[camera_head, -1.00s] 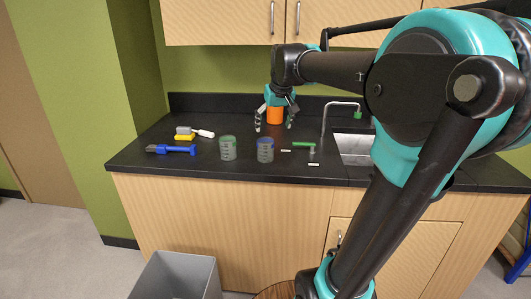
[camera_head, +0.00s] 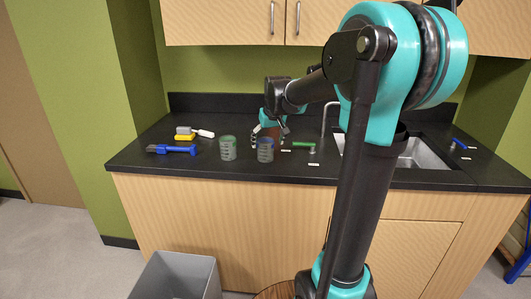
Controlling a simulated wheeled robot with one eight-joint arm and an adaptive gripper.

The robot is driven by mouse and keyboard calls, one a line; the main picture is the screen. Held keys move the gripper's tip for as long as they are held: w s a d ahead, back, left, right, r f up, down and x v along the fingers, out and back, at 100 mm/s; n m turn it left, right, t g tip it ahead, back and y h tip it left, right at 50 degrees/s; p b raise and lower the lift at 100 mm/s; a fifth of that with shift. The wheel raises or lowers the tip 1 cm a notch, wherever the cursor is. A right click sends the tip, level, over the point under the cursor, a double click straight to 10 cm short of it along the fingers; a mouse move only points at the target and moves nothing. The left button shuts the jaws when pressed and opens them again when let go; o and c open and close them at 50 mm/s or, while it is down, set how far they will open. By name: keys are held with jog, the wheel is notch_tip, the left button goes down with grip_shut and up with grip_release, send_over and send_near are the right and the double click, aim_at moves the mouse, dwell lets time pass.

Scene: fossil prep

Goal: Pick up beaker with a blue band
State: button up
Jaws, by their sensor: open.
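The beaker with a blue band (camera_head: 265,150) stands upright on the black countertop, just right of a beaker with a green band (camera_head: 228,148). My gripper (camera_head: 268,139) is open, pointing down, with its fingers at the top of the blue-banded beaker or just behind it. I cannot tell whether the fingers touch it. The arm comes in from the right, and the gripper covers most of an orange container behind it.
A blue tool (camera_head: 171,149) and a yellow-and-grey brush or block (camera_head: 185,134) lie at the left of the countertop (camera_head: 180,170). A green-handled tool (camera_head: 302,145) lies to the right of the beakers. The sink (camera_head: 420,155) is further right, partly behind my arm. A grey bin (camera_head: 175,275) stands below.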

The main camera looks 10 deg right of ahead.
jog(key=x, duration=0.5)
jog(key=shift+w+a, duration=0.1)
jog(key=shift+w, duration=0.2)
jog(key=shift+r, duration=0.1)
jog(key=c, duration=1.3)
jog(key=shift+o, duration=0.2)
